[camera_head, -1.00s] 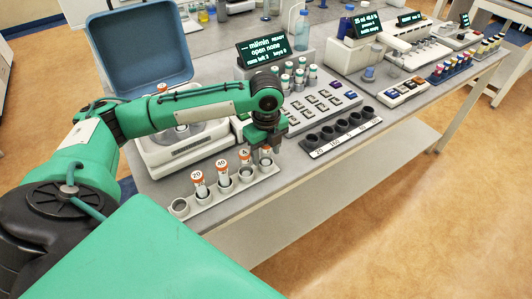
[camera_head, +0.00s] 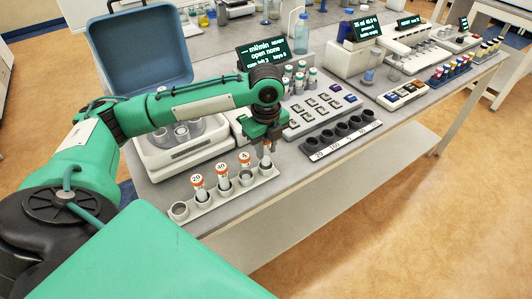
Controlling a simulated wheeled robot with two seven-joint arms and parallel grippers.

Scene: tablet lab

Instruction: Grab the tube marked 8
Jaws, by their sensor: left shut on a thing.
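A pale rack (camera_head: 207,209) stands at the front edge of the bench. Orange-capped tubes marked 20 (camera_head: 199,187), 40 (camera_head: 222,176) and one with a letter-like mark (camera_head: 245,167) stand upright in it. My left gripper (camera_head: 266,144) points down over the rack's right end. It is shut on the upper part of a tube (camera_head: 266,159) there, whose lower part shows below the fingers at its hole. The gripper hides this tube's label, so I cannot read its number. My right gripper is out of view.
A dark block with empty holes and number labels (camera_head: 318,155) lies right of the gripper. A key panel (camera_head: 303,123) and a display (camera_head: 264,53) stand behind it. A blue open-lidded case (camera_head: 140,50) and a white device (camera_head: 165,160) are at left.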

